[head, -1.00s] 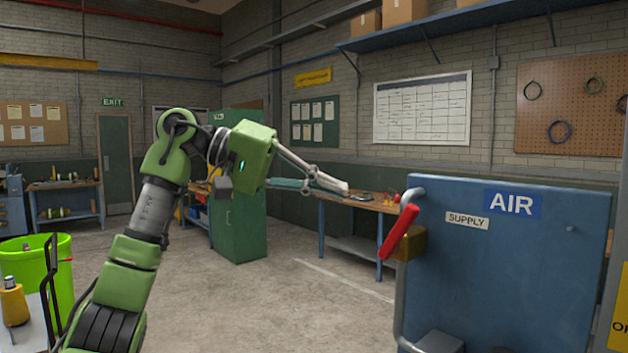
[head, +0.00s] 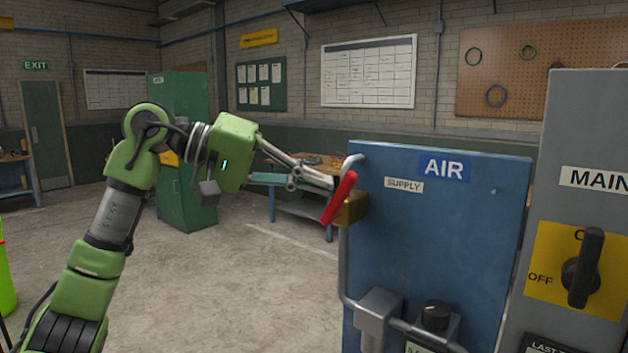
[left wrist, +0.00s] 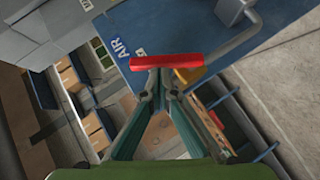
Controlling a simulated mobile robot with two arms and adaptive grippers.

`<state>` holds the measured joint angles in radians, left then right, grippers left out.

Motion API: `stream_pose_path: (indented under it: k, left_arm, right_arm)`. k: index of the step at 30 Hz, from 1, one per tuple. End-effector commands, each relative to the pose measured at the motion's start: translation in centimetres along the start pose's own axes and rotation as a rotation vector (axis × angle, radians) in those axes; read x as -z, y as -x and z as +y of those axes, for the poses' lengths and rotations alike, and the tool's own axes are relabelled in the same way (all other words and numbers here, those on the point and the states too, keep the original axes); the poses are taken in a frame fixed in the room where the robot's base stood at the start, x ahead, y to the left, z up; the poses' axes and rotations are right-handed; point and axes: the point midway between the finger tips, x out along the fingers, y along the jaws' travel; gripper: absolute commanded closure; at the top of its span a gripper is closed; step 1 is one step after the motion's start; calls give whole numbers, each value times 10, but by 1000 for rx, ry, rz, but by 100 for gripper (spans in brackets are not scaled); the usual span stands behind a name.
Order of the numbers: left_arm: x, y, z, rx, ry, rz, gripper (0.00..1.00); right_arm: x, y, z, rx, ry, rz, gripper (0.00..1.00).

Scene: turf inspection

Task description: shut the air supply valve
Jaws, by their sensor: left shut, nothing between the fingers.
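The red valve lever (head: 340,198) sits on a brass valve body (head: 352,209) at the left edge of the blue AIR panel (head: 440,230), by the SUPPLY label (head: 404,185). It slants from upper right to lower left. My left gripper (head: 329,184) is shut and empty, its fingertips at the lever's left side. I cannot tell whether the tips touch the lever. My right gripper is not in view.
A grey pipe (head: 343,265) runs down the panel's left edge. A grey MAIN cabinet (head: 575,140) with a black rotary switch (head: 583,267) stands at the right. A workbench (head: 300,208) and a green locker (head: 185,205) stand behind. The floor at left centre is clear.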

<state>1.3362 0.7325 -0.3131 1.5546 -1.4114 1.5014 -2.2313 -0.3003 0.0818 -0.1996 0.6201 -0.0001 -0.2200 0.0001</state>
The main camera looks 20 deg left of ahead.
Motion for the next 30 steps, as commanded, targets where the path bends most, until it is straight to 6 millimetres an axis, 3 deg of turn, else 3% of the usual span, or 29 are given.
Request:
stream_pose_path:
  k: [30]
  left_arm:
    - [-7,-7,8,135,-135,-2,100]
  right_arm:
    - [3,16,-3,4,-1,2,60]
